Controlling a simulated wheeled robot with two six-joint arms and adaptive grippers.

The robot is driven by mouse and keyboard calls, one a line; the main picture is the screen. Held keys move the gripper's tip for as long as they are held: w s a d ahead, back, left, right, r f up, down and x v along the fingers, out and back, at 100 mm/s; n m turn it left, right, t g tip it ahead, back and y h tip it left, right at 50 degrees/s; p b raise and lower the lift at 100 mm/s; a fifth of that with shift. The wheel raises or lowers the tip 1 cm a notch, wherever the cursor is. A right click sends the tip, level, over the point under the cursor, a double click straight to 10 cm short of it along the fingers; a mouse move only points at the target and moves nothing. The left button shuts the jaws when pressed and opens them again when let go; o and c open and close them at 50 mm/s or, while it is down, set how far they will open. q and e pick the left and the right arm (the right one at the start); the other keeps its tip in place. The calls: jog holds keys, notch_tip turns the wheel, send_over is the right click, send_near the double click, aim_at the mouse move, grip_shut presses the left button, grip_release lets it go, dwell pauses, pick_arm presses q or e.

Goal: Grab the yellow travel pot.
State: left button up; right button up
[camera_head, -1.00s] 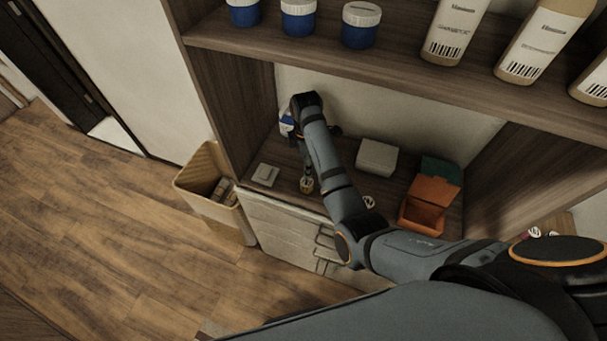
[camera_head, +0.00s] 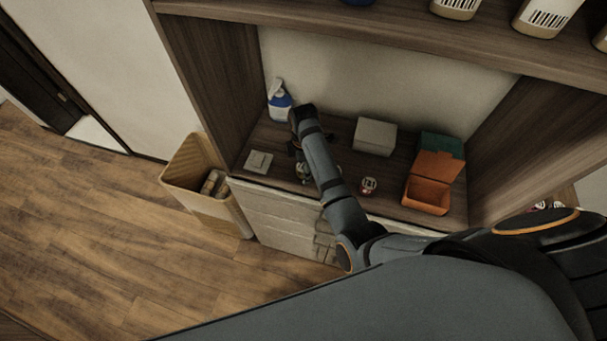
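A small pot-like item (camera_head: 303,172) stands on the lower wooden shelf, mostly hidden by my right arm and gripper. Only bits of it show, with a pale yellowish tint, so I cannot be sure it is the yellow travel pot. My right arm comes in from the lower right, and its dark gripper (camera_head: 296,150) points down at the shelf, just behind and left of this item. The fingers are dark and small, so I cannot tell whether they are open or whether they touch it. My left gripper is not in view.
A blue-and-white spray bottle (camera_head: 280,101) stands behind the gripper, a flat pale box (camera_head: 259,162) to its left. A grey box (camera_head: 375,136), a small red-and-white round item (camera_head: 368,187) and an open orange box (camera_head: 428,192) are to the right. A wicker bin (camera_head: 181,178) stands outside the shelf.

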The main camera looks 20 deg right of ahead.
jog(key=shift+w+f, duration=0.3)
jog(key=shift+s+d+r, duration=0.1)
jog(key=shift+s+r, duration=0.05)
jog(key=shift+s, duration=0.15)
jog(key=c, duration=1)
jog(key=shift+p, duration=0.3)
jog(key=shift+c, duration=0.2)
